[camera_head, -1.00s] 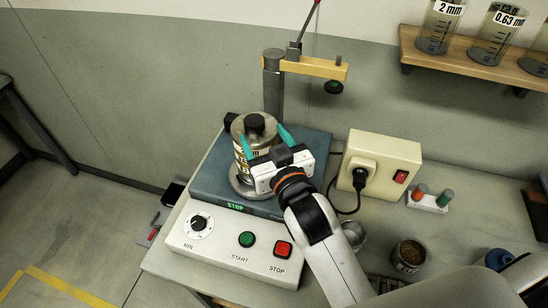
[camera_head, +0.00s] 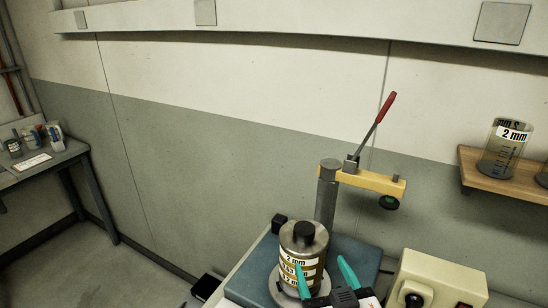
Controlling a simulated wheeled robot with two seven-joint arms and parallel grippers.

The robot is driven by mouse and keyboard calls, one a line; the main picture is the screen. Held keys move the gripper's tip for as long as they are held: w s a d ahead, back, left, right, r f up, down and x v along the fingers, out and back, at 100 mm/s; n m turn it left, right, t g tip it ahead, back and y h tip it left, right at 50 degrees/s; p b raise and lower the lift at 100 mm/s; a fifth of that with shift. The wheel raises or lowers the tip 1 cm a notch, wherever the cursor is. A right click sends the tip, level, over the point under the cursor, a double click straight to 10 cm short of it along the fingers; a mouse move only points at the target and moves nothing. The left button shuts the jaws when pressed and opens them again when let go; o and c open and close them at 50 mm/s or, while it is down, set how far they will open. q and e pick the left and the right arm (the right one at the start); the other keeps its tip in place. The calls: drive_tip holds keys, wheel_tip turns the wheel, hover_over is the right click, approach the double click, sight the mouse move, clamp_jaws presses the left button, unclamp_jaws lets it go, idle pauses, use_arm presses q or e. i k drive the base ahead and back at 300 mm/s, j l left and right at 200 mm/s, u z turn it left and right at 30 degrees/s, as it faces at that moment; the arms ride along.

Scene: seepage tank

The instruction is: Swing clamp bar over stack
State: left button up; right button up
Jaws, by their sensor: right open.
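The clamp bar (camera_head: 374,181) is a yellow arm on top of a grey post (camera_head: 326,198) behind the stack. It points right, away from the stack, with a dark round pad (camera_head: 389,202) hanging under its outer end. A lever with a red handle (camera_head: 386,107) rises from it. The sieve stack (camera_head: 297,250), a metal cylinder with mm labels and a black knob on top, stands upright on the blue shaker. My right gripper (camera_head: 322,264) is open at the stack's lower right. One teal finger overlaps the stack in the picture; I cannot tell whether it touches. My left gripper is out of view.
A cream box (camera_head: 438,278) with a plug stands right of the shaker. A wall shelf (camera_head: 500,178) at right holds a 2 mm beaker (camera_head: 503,150). A side table (camera_head: 45,160) with small containers is far left. The wall space above the clamp is free.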

sight(329, 170)
drive_tip(key=k+j, duration=0.2)
drive_tip(key=k, duration=0.3)
drive_tip(key=k+j, duration=0.2)
drive_tip(key=k, duration=0.25)
